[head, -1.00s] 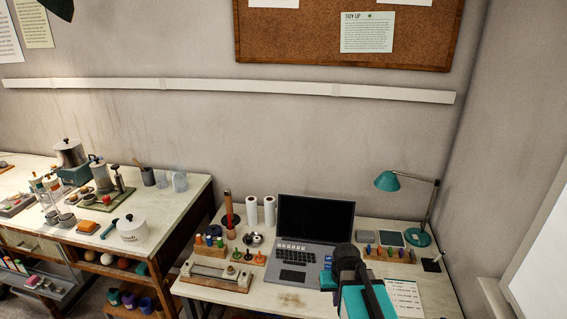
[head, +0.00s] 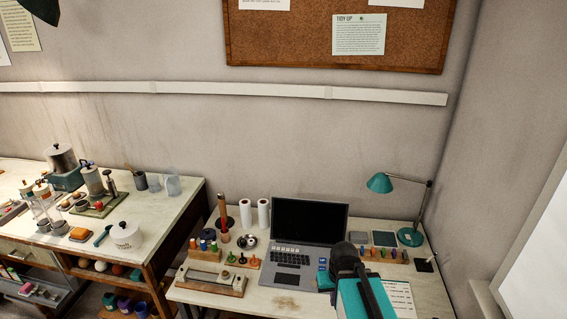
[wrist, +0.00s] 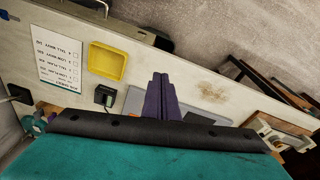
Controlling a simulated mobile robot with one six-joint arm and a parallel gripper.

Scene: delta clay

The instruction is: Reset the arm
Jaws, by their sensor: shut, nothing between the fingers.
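My gripper (wrist: 161,88) shows in the wrist view as two dark purple fingers pressed together, with nothing between them. It is over the white worktable (wrist: 150,62), near the grey laptop, part of which it hides. In the head view my teal and black arm stands in front of the table's right half, and the fingers cannot be made out there. The arm covers part of a printed sheet (head: 399,293) beside the laptop (head: 305,225). The sheet also shows whole in the wrist view (wrist: 59,57).
A yellow tray (wrist: 108,63) and a small dark device (wrist: 104,96) lie near the fingers. A teal lamp (head: 411,236) stands at the table's back right. Paper rolls (head: 263,214) and a wooden stand (head: 211,279) are left of the laptop. A second bench (head: 185,205) stands further left.

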